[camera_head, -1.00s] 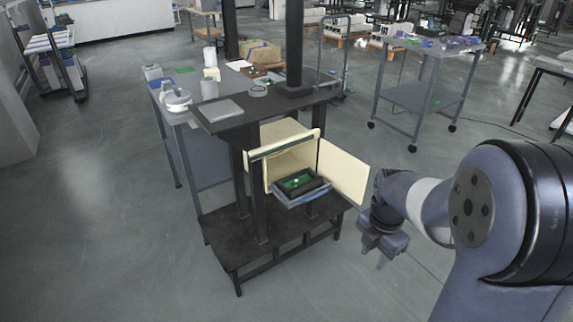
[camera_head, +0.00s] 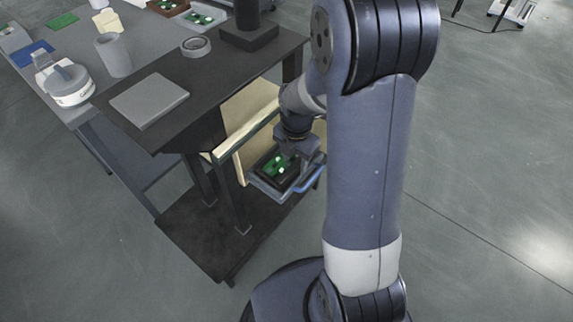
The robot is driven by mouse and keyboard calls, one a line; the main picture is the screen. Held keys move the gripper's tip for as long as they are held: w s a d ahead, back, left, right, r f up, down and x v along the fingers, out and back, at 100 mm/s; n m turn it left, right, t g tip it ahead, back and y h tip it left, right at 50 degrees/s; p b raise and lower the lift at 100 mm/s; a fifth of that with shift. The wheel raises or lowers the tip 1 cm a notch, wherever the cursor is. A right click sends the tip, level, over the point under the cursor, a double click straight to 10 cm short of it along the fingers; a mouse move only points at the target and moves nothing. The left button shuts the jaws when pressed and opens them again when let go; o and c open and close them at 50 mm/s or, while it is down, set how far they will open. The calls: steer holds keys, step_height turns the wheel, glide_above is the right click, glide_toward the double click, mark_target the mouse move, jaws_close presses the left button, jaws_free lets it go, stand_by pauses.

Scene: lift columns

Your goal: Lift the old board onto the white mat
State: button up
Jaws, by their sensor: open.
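A green board (camera_head: 274,168) lies in a dark holder on a blue-handled tray (camera_head: 262,187) at the open cream compartment, below the dark tabletop. My gripper (camera_head: 286,160) is open, pointing down right over the board's right side. Its fingertips are small and partly merge with the board, so I cannot tell whether they touch it.
The dark tabletop (camera_head: 215,75) overhangs the compartment and carries a grey square plate (camera_head: 150,100), a tape roll (camera_head: 196,46) and a dark post (camera_head: 248,25). A grey cup (camera_head: 113,55) and a white round container (camera_head: 70,86) stand left. Other green boards sit in trays (camera_head: 202,18) behind.

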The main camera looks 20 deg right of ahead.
steer(key=shift+f, duration=0.55)
jaws_close()
